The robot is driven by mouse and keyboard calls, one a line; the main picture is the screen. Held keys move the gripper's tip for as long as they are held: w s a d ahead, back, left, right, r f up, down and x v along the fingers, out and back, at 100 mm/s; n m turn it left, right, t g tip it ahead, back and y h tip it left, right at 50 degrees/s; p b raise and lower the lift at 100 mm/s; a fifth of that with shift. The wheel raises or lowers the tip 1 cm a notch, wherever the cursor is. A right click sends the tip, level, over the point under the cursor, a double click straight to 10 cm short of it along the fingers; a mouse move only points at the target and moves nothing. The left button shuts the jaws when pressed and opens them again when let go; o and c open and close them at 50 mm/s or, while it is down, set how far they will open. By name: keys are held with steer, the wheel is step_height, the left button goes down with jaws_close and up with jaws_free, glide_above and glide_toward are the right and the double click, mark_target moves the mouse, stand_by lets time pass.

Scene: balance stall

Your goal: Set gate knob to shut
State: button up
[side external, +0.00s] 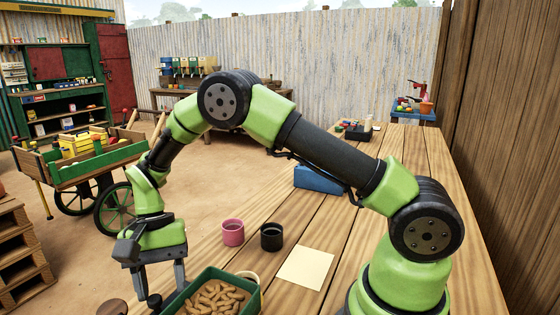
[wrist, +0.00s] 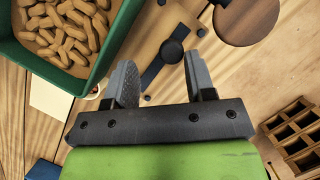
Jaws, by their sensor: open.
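The gate knob (wrist: 173,50) is a dark round knob with a long flat bar on a tan wooden plate, in the upper middle of the wrist view. Its bar runs down-left and up-right. Small dark dots sit around it on the plate. In the side view a dark round piece, probably this knob (side external: 155,300), shows low beside my fingers. My gripper (wrist: 160,58) is open and points down over the plate, with the knob showing between and beyond its fingers. It also shows in the side view (side external: 163,292). I cannot tell whether a finger touches the knob.
A green tray of peanut-like pieces (side external: 215,294) stands close beside my gripper. Pink (side external: 233,232) and black (side external: 271,237) cups and a cream sheet (side external: 305,268) are farther along the table.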

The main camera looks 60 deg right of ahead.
steer(key=v, duration=1)
steer(key=s+a+t+h, duration=0.3)
step_height(320, 180, down, 9)
steer(key=shift+r, duration=0.1)
steer(key=d, duration=0.3)
steer(key=shift+f, duration=0.4)
step_height(320, 180, up, 11)
steer(key=s+d+r+n+t+y, duration=0.1)
steer(key=s+d+r+n+t, duration=0.1)
steer(key=s+r, duration=0.3)
steer(key=s+d+r+n+t, duration=0.2)
steer(key=s+r+t, duration=0.3)
steer(key=s, duration=0.8)
steer(key=shift+s+d+r+n+y, duration=0.25)
steer(key=shift+r+n+y, duration=0.15)
steer(key=shift+r, duration=0.3)
